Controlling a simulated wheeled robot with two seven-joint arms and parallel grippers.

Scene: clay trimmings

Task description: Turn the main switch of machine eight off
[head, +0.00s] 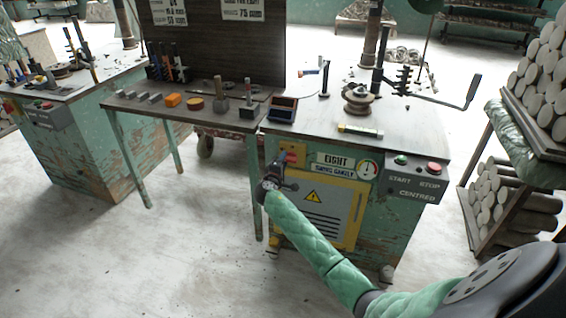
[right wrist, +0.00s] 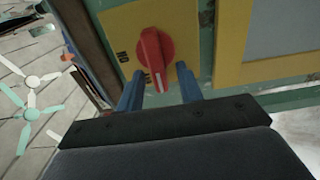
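Machine eight (head: 390,210) is a worn green cabinet with a label reading EIGHT. Its main switch is a red rotary knob (right wrist: 156,57) on a yellow plate (right wrist: 121,22); the plate also shows in the head view (head: 299,148), at the cabinet's upper left. In the right wrist view the knob's white mark points down the picture. The letters ON appear inverted left of the knob; lettering below it is partly covered. My right gripper (right wrist: 160,87) is open, its two blue fingers apart on either side of the knob's lower end. Contact cannot be told. My left gripper is out of view.
A control box (head: 414,182) with a green start and a red stop button is at the cabinet's right. A side table (head: 190,112) with small tools and blocks adjoins on the left. Racked rolls (head: 505,200) stand at right. The floor in front is clear.

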